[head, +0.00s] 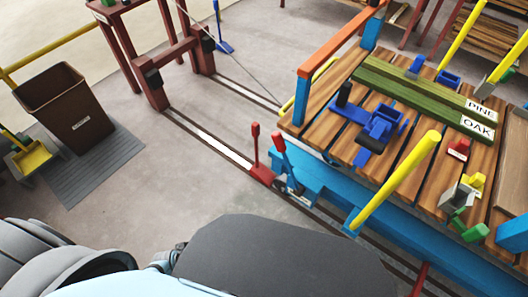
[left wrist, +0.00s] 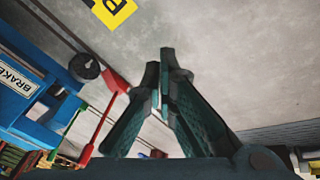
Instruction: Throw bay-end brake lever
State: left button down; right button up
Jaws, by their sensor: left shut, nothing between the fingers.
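In the head view a blue-shafted lever with a red grip (head: 278,144) stands at the near left corner of the blue cart (head: 320,190). A red lever (head: 255,140) on a red base stands close beside it, by the rail. Red bars (left wrist: 104,122) run just left of my left gripper (left wrist: 160,70), which is shut and empty. I cannot tell whether it touches them. My right gripper is not in view.
Rails (head: 215,143) run along the floor beneath the cart. A brown bin (head: 70,105) stands at the left on a grey mat. A yellow post (head: 400,180) and an orange handrail (head: 340,40) rise from the cart. Timber marked PINE and OAK lies on its deck.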

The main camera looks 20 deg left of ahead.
pick_arm(q)
jog(key=w+d+n+t+h+b, duration=0.1)
jog(key=w+n+t+h+b, duration=0.65)
jog(key=w, duration=1.25)
jog(key=w+d+r+t+h+b, duration=0.1)
jog(key=w+r+b, duration=0.2)
jog(key=r, duration=0.3)
jog(key=w+d+r+n+t+h+b, duration=0.1)
jog(key=w+r+t+b, duration=0.1)
jog(key=w+r+b, duration=0.2)
jog(key=w+d+r+n+t+h+b, duration=0.1)
jog(key=w+r+b, duration=0.2)
jog(key=r, duration=0.6)
jog(key=shift+w+r+b, duration=0.2)
jog(key=shift+r+b, duration=0.1)
jog(key=shift+b, duration=0.05)
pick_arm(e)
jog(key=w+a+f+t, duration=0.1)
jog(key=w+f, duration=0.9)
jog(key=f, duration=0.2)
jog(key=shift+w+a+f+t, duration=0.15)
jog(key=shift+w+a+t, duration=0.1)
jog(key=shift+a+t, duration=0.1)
pick_arm(q)
jog(key=shift+t, duration=0.35)
